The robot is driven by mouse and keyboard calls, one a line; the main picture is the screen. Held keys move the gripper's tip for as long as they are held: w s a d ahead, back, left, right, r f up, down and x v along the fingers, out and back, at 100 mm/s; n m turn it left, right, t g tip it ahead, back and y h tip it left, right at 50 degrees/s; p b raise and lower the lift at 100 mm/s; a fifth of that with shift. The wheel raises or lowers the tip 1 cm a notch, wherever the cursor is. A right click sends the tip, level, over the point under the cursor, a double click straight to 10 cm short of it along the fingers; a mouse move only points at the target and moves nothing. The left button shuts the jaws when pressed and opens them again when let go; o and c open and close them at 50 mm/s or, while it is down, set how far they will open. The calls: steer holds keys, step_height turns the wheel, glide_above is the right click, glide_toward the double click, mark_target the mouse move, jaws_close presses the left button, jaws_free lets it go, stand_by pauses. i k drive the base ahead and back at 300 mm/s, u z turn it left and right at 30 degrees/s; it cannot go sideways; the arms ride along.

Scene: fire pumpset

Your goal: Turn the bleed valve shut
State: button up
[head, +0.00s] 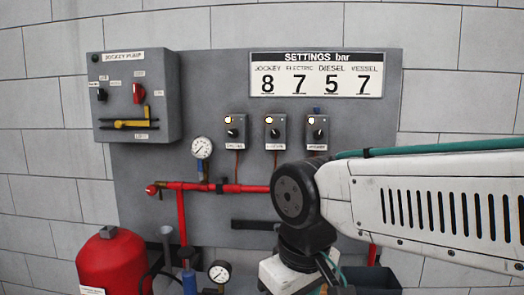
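No part in the head view is plainly labelled as the bleed valve, so I cannot tell which one it is. A red pipe (240,188) runs across the grey panel, with a round red end (152,189) at its left. A white gauge (201,147) stands above the pipe on a blue stem (201,168). A second gauge (219,272) sits low, right of a blue fitting (189,282) at the bottom edge. My arm enters from the right and bends down in front of the pipe's right part, hiding it. My gripper is not in view.
The jockey pump box (138,95) has a red knob and a yellow lever. Three small switch boxes (275,132) sit under the settings sign (316,75). A red tank (112,262) stands lower left. A dark bin (377,279) shows behind my arm.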

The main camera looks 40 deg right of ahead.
mark_target(152, 189)
steer(key=z, duration=0.05)
steer(key=k, duration=0.45)
steer(key=u, duration=0.85)
steer(key=i, duration=1.25)
steer(key=z, duration=0.2)
